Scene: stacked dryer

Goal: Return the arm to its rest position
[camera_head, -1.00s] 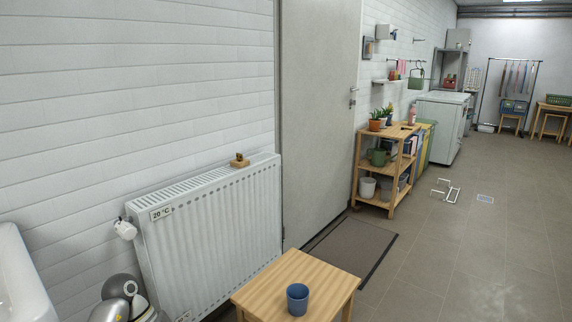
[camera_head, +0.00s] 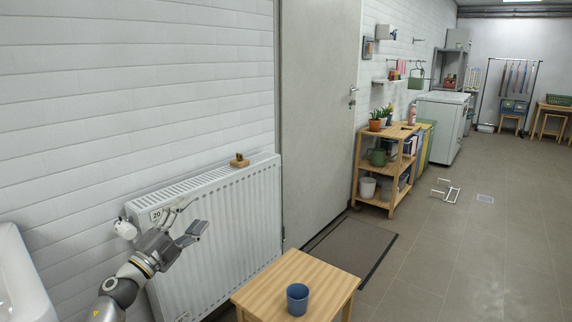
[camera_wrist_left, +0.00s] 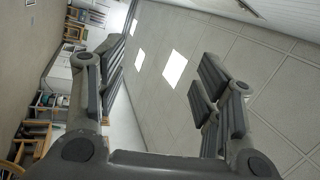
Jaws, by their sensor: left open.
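My left gripper (camera_head: 188,221) is in front of the left part of the radiator in the head view, with its arm coming up from the lower left. Its fingers are spread apart and hold nothing. In the left wrist view the two fingers of the gripper (camera_wrist_left: 160,95) stand wide apart, with the ceiling and part of the tilted room between them. My right gripper is not in view.
A white radiator (camera_head: 240,215) is on the left wall, with a small wooden object (camera_head: 239,161) on top. A wooden table (camera_head: 268,283) bears a blue cup (camera_head: 297,299). A white basin (camera_head: 18,280) is at the left edge. Open floor (camera_head: 440,265) lies to the right.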

